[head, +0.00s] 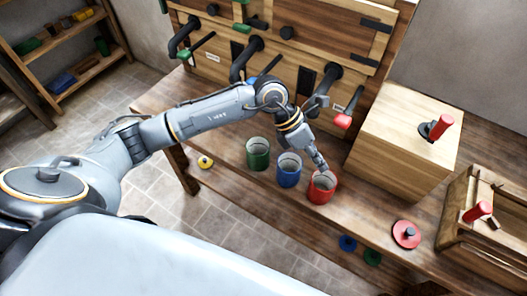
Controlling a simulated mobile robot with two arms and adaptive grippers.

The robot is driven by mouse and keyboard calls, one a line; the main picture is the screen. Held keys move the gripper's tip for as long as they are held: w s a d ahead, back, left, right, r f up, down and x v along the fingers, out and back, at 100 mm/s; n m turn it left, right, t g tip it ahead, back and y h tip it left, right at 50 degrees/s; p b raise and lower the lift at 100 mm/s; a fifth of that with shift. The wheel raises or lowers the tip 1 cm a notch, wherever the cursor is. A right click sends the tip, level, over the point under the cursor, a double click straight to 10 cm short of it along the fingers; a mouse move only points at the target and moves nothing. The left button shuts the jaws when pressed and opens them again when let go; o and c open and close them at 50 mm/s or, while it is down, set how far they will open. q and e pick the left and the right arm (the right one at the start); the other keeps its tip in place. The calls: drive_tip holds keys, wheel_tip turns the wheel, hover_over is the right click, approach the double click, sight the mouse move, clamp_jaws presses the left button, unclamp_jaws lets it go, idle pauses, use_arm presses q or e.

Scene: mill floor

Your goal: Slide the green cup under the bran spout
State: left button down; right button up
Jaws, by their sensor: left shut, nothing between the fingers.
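The green cup (258,154) stands upright on the wooden bench, left of the blue cup (288,170) and the red cup (321,187). Three black curved spouts come out of the wooden mill front: a left one (184,36), a middle one (246,58) and a right one (325,82). Small labels near them are too small to read, so I cannot tell which is the bran spout. My left gripper (320,164) is shut and empty at the red cup's rim; I cannot tell whether it touches the cup. My right gripper is out of view.
A large wooden box (402,140) with a red-handled crank stands right of the spouts. A red lid (406,234) lies on the bench at the right, near a wooden frame (485,225). A yellow lid (205,162) lies left of the cups. Shelves (65,50) stand far left.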

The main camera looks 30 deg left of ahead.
sight(263, 153)
use_arm(q)
drive_tip(key=w+a+f+y, duration=0.25)
drive_tip(key=a+y, duration=0.55)
drive_tip(key=a, duration=0.9)
drive_tip(key=f, duration=0.3)
drive_tip(key=f+p, duration=0.1)
drive_tip(key=f, duration=0.2)
drive_tip(key=f+p, duration=0.1)
drive_tip(key=f, duration=0.2)
drive_tip(key=shift+w, duration=0.3)
drive_tip(key=shift+w+d+f+b, duration=0.2)
drive_tip(key=shift+w+d+b, duration=0.2)
drive_tip(key=shift+d, duration=0.05)
drive_tip(key=shift+w+d+b, duration=0.7)
drive_tip(key=shift+d+b, duration=0.1)
drive_tip(key=shift+d, duration=0.05)
drive_tip(key=shift+w+d, duration=0.2)
drive_tip(key=shift+r, duration=0.15)
drive_tip(key=shift+s, duration=0.1)
